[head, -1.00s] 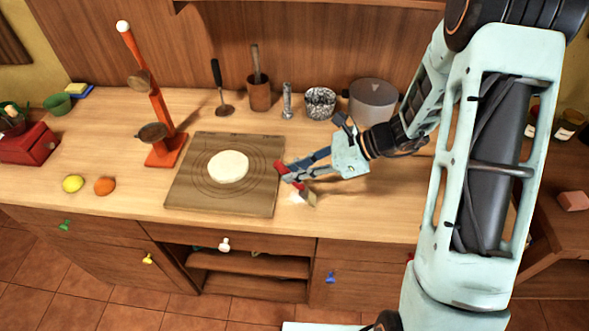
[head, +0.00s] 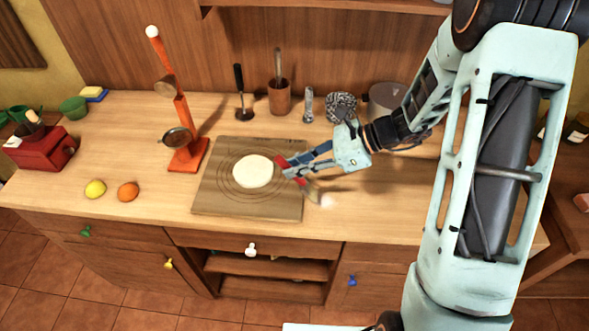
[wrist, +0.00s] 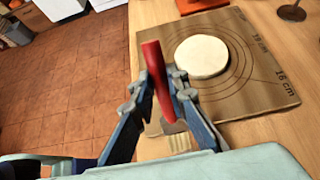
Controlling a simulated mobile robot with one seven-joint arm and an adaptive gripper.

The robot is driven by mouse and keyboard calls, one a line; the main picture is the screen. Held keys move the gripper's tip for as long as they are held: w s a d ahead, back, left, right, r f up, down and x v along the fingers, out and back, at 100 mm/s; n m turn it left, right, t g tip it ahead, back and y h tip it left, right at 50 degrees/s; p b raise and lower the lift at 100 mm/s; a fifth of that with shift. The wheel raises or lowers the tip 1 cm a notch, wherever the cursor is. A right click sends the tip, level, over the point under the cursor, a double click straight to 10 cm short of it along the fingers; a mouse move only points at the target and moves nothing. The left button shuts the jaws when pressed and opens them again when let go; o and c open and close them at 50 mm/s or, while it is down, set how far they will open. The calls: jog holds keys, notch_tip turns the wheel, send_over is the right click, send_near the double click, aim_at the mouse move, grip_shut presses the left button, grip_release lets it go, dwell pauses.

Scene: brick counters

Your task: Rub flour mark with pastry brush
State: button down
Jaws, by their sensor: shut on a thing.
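My gripper (head: 288,170) is shut on the red handle of the pastry brush (wrist: 157,75), at the right edge of the wooden pastry board. The brush tilts down, and its pale bristles (wrist: 180,143) are at the counter just right of the board. In the head view the bristles (head: 313,194) look blurred. The white flour mark (head: 327,201) is on the counter right beside the bristles, to their right. I cannot tell whether they touch it. I cannot make out the mark in the wrist view.
The board (head: 220,203) carries a round of dough (head: 253,171). An orange stand (head: 187,150), a lemon (head: 95,189) and an orange (head: 128,191) are to the left. A utensil pot (head: 279,98), a patterned bowl (head: 340,107) and a grey canister (head: 386,102) stand behind. The counter's front edge is close.

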jog(key=shift+r+p, duration=1.65)
jog(key=shift+r, duration=1.1)
jog(key=shift+d, duration=0.1)
